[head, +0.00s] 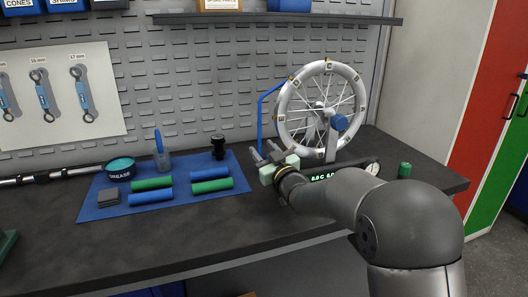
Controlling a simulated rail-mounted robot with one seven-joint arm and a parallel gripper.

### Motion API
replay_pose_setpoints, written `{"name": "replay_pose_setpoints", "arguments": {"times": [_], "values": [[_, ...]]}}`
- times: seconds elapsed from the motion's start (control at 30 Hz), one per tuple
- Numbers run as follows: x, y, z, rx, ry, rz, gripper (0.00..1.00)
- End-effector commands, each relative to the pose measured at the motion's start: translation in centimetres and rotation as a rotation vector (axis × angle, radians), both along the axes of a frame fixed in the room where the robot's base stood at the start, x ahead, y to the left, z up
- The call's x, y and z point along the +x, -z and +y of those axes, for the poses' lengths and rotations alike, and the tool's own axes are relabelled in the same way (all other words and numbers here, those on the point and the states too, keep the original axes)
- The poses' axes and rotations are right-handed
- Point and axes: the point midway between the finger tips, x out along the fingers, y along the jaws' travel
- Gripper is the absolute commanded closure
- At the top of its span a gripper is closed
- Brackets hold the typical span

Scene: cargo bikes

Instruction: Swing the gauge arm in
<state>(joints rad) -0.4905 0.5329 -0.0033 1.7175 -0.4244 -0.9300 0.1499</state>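The wheel (283,121) stands upright in a truing stand on the bench, in the head view. A blue bent rod (260,122), which looks like the gauge arm, rises left of the wheel, its top angled toward the rim. My gripper (265,152) is low at the rod's foot, left of the wheel. Its two fingers are apart. The rod's lower end is near the fingertips; I cannot tell whether it is between or behind them. My gripper and arm hide part of the stand's base.
A blue mat (100,207) at left holds green and blue grips, a grease tub (121,168), a cup (162,160) and a black part (218,147). A lit display (322,177), round dial (373,168) and green cylinder (404,170) sit right.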

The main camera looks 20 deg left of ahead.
Motion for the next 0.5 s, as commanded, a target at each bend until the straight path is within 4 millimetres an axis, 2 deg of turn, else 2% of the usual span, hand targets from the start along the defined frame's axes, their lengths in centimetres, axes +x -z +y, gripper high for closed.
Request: {"name": "replay_pose_setpoints", "arguments": {"times": [0.27, 0.47, 0.5], "values": [[0.0, -0.5, 0.0, 0.001, 0.0, -0.001, 0.59], [0.0, -3.7, -0.1, 0.002, 0.001, -0.006, 0.59], [-0.7, -4.4, -0.5, 0.003, 0.001, -0.005, 0.59]]}}
